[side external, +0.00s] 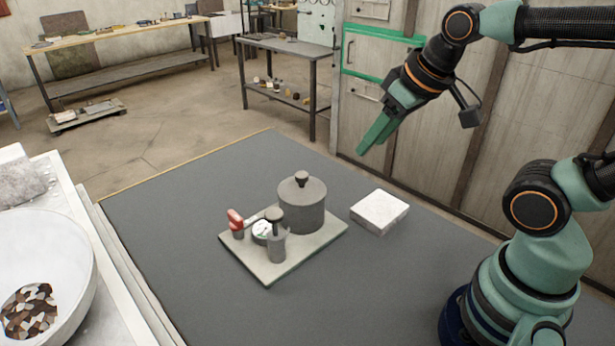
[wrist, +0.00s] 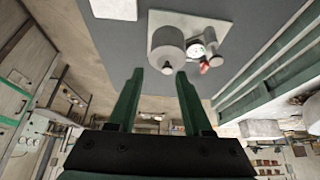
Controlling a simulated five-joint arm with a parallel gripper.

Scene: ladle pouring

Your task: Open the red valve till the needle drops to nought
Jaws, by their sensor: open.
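A red valve handle (side external: 236,219) sits at the left corner of a pale base plate (side external: 288,262) on the dark table. It also shows in the wrist view (wrist: 204,67). A round white gauge (side external: 263,231) stands beside it, partly hidden by a grey post with a dark knob (side external: 275,236); its needle is too small to read. The gauge also shows in the wrist view (wrist: 197,50). A grey lidded pot (side external: 301,204) stands on the plate behind them. My gripper (side external: 371,146) is open and empty, high above the table, to the right of the pot and apart from everything.
A white block (side external: 379,211) lies on the table (side external: 180,220) to the right of the plate. A white bowl (side external: 50,262) with brown and white pieces stands on a pale surface at left. The table's front and left areas are clear.

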